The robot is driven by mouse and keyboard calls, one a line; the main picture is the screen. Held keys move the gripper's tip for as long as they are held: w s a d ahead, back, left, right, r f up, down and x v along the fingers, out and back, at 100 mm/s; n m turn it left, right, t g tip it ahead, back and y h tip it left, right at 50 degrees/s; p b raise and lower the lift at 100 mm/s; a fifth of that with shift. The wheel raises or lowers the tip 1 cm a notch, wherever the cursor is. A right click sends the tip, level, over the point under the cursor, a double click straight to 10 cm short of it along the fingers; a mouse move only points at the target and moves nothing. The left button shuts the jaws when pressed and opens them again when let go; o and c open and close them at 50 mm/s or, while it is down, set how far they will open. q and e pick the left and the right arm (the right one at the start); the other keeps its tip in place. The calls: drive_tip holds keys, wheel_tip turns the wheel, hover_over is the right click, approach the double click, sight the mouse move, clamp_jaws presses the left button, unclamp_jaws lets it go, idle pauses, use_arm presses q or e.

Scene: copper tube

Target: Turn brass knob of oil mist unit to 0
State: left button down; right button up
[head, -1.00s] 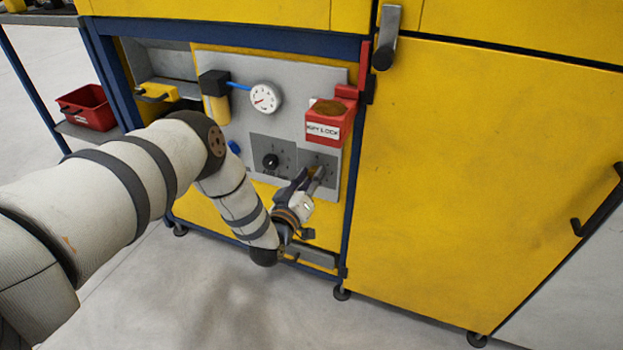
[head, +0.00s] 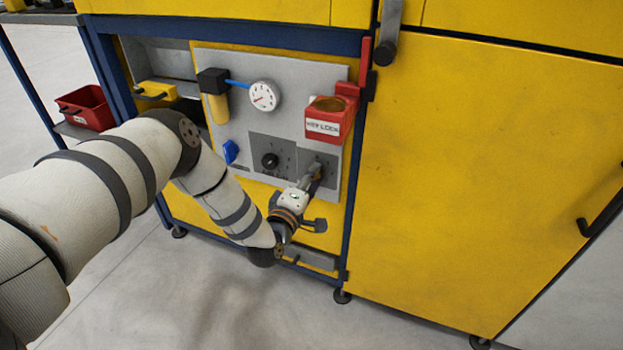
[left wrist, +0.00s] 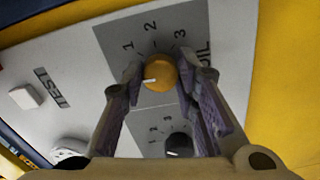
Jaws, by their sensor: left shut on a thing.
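The brass knob (left wrist: 160,73) sits on a grey dial plate (left wrist: 185,35) marked 1, 2, 3 and OIL in the left wrist view. Its white pointer mark is at the knob's left side in that view, away from the three visible numbers. A 0 mark cannot be made out. My left gripper (left wrist: 166,88) is shut on the knob, with one finger on each side. In the head view my left gripper (head: 315,172) is at the lower right dial of the panel and hides the knob. My right gripper is not in view.
A black knob (head: 270,160) on its own dial is just left of the gripper. Above are a white gauge (head: 264,96) and a red key lock box (head: 328,120). A blue part (head: 230,151) sits at left. A yellow cabinet door (head: 480,180) stands right.

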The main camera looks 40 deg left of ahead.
use_arm(q)
drive_tip(key=shift+f, duration=0.1)
idle(0.3)
drive_tip(key=c, duration=1.2)
unclamp_jaws()
drive_tip(key=shift+c, duration=0.2)
drive_tip(key=v, duration=1.2)
drive_tip(key=shift+s, duration=0.1)
